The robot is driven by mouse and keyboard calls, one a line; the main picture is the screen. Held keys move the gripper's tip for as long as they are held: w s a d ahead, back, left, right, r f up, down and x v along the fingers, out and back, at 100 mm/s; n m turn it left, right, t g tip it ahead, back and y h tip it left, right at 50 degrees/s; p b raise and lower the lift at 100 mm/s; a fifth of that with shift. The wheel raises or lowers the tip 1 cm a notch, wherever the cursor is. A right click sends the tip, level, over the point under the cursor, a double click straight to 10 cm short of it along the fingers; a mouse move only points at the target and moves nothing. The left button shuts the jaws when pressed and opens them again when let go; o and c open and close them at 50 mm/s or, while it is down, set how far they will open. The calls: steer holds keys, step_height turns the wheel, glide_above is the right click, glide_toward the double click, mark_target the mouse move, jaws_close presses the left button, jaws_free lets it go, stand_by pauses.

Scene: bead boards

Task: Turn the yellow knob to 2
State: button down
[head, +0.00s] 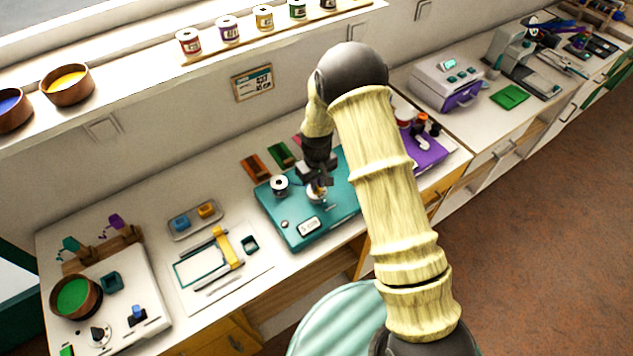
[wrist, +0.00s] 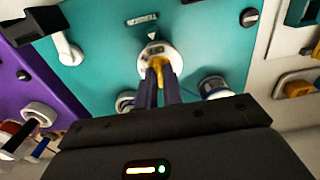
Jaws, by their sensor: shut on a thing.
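The yellow knob (wrist: 160,66) stands on a round white dial on the teal board (wrist: 100,38). In the wrist view my gripper (wrist: 158,72) is shut on the yellow knob, with its two dark fingers on either side of it. In the head view my gripper (head: 317,183) reaches down to the teal board (head: 300,238), and the knob is mostly hidden behind it. The dial's marks are too small and too covered to read, so I cannot tell its setting.
A white spool (head: 279,186) stands on the teal board left of my gripper. A label plate (head: 308,226) lies near the board's front edge. A purple board (head: 430,152) adjoins on the right.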

steer(key=shift+m, duration=0.3)
steer(key=m+b, duration=0.2)
steer(key=m, duration=0.8)
steer(key=shift+m, duration=0.3)
steer(key=m, duration=0.6)
steer(key=shift+m+p, duration=0.3)
steer(key=c, duration=1.5)
jaws_free()
steer(key=shift+c, duration=0.2)
steer(key=shift+r, duration=0.1)
